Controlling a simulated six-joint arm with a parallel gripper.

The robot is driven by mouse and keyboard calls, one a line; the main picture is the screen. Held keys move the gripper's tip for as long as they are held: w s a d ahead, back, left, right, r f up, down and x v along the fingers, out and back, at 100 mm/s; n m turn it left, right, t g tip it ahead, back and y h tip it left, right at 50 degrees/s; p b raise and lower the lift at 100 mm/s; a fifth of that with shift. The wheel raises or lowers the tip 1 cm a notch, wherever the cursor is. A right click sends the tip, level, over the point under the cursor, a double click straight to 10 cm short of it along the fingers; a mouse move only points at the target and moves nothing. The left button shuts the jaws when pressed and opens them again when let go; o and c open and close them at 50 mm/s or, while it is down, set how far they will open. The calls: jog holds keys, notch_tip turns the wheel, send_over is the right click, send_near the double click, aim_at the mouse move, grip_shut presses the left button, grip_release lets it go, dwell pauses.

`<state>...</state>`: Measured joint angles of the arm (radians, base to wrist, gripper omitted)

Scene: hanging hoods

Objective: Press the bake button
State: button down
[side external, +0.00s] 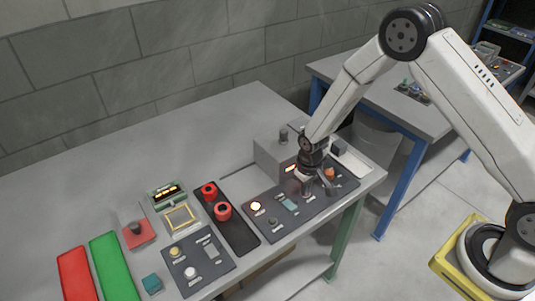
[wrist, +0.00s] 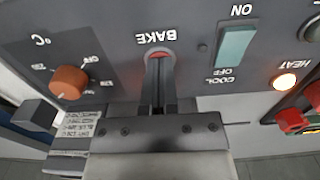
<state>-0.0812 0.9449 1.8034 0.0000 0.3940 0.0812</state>
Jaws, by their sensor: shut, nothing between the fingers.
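The bake button (wrist: 158,50) shows in the wrist view as a red edge just below the upside-down "BAKE" label on the dark control panel (wrist: 120,60). My gripper (wrist: 160,62) is shut and empty. Its fingertips are right over the button and hide most of it. I cannot tell whether they touch it or press it in. In the side view my gripper (side external: 307,188) points down at the panel (side external: 312,208), and the button is hidden there.
An orange knob (wrist: 69,82) is left of the button in the wrist view. A teal ON/OFF cool switch (wrist: 235,45) and a lit heat lamp (wrist: 284,81) are right. A grey box (side external: 268,157) stands behind the panel. Red cylinders (side external: 222,211) stand on a black strip.

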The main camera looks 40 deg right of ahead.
jog(key=shift+r, duration=3.5)
grip_release()
jog(key=s+d+r+t, duration=0.1)
jog(key=s+r, duration=0.5)
jog(key=s, duration=0.1)
jog(key=s+d+r+t, duration=0.1)
jog(key=s+d+r, duration=0.1)
jog(key=s+r, duration=0.4)
jog(key=shift+s+d+r+t, duration=0.2)
jog(key=shift+s+d+t, duration=0.1)
jog(key=shift+s, duration=0.65)
